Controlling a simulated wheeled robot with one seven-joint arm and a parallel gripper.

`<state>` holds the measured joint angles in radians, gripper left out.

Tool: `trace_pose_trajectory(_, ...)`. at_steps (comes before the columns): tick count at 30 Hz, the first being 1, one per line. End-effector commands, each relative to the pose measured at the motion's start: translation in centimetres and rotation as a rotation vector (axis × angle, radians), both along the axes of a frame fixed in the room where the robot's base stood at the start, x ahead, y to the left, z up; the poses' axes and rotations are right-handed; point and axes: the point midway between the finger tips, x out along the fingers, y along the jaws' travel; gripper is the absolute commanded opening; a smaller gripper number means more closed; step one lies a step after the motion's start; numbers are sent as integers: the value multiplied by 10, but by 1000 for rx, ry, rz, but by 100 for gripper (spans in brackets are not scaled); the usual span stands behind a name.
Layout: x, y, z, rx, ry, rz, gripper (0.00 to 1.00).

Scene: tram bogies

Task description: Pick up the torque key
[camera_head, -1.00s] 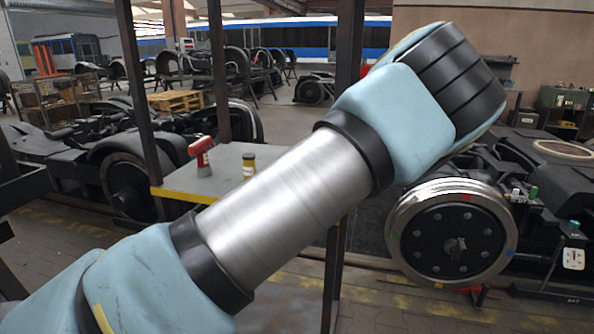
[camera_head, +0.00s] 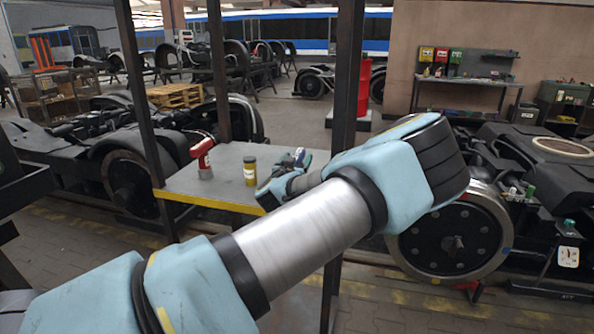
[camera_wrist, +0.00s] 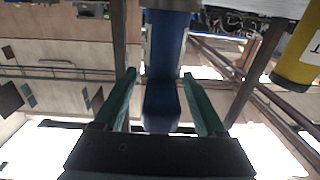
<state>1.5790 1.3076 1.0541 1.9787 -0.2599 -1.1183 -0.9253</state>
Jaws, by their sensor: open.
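A blue upright tool (camera_wrist: 166,50), which looks like the torque key, fills the space between the fingers of my gripper (camera_wrist: 159,76) in the wrist view. That view appears upside down. The two green fingers stand apart, one on each side of the tool, and I cannot tell whether either touches it. In the head view, my gripper (camera_head: 296,158) is low over the grey table, partly behind my own arm. The tool is small and hard to separate from the gripper there.
A yellow container (camera_head: 249,170) stands on the grey table (camera_head: 222,182), left of my gripper; it also shows in the wrist view (camera_wrist: 301,50). A red tool (camera_head: 202,155) stands farther left. Dark posts (camera_head: 344,110) rise beside the table. A bogie wheel (camera_head: 452,240) is at right.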

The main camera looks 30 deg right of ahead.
Motion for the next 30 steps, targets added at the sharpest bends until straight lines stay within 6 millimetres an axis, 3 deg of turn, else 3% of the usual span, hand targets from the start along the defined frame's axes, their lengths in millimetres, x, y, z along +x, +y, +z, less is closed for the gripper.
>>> trace_pose_trajectory(5,0,0,-1,0,0,1,72)
trace_pose_trajectory(24,0,0,0,0,0,0,0)
trace_pose_trajectory(30,0,0,0,0,0,0,0)
